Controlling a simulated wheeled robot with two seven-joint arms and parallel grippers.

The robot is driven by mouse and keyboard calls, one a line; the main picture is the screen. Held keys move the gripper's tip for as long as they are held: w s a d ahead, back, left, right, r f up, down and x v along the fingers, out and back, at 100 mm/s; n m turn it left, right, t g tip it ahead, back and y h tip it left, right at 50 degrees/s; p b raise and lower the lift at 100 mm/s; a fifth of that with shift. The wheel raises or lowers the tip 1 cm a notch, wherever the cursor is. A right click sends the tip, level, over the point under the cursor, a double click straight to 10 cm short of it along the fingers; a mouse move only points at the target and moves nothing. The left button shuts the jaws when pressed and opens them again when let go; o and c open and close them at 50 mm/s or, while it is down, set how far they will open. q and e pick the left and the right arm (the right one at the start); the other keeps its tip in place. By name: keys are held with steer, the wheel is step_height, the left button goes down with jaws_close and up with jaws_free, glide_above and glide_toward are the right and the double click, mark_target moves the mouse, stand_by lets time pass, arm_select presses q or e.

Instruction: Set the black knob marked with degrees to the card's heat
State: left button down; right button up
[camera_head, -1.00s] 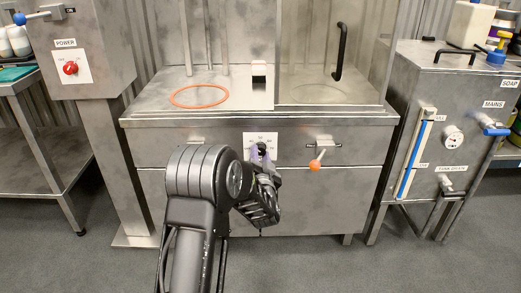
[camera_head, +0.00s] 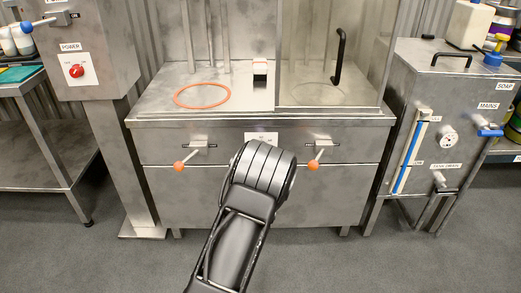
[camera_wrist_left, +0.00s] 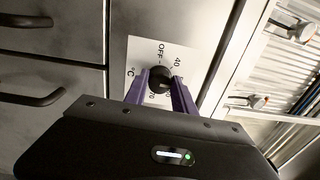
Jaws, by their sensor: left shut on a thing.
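The black knob (camera_wrist_left: 160,79) sits on a white dial plate (camera_wrist_left: 141,53) marked OFF, 40 and °C, with other marks partly covered. In the left wrist view, the purple fingers of my left gripper (camera_wrist_left: 161,88) are shut on the knob, one on each side. I cannot tell where the knob points. In the head view my arm hides the gripper and knob, and only the top of the dial plate (camera_head: 262,137) shows. I cannot make out a card with a heat. My right gripper is not in view.
Two orange-tipped levers, left (camera_head: 180,166) and right (camera_head: 314,164), flank the dial on the steel cabinet (camera_head: 335,190). A red power switch (camera_head: 77,71) is at left. A tank (camera_head: 455,90) with a gauge and blue-handled valve stands at right. The floor in front is open.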

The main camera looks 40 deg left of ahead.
arm_select(q)
steer(key=m+p, duration=0.3)
steer(key=m, duration=0.6)
steer(key=shift+r+m+h, duration=0.15)
steer(key=shift+m+h, duration=0.15)
steer(key=shift+m, duration=0.1)
steer(key=c, duration=1)
jaws_free()
steer(key=shift+c, duration=0.2)
steer(key=p+v, duration=0.1)
steer(key=v, duration=0.7)
steer(key=shift+w, duration=0.1)
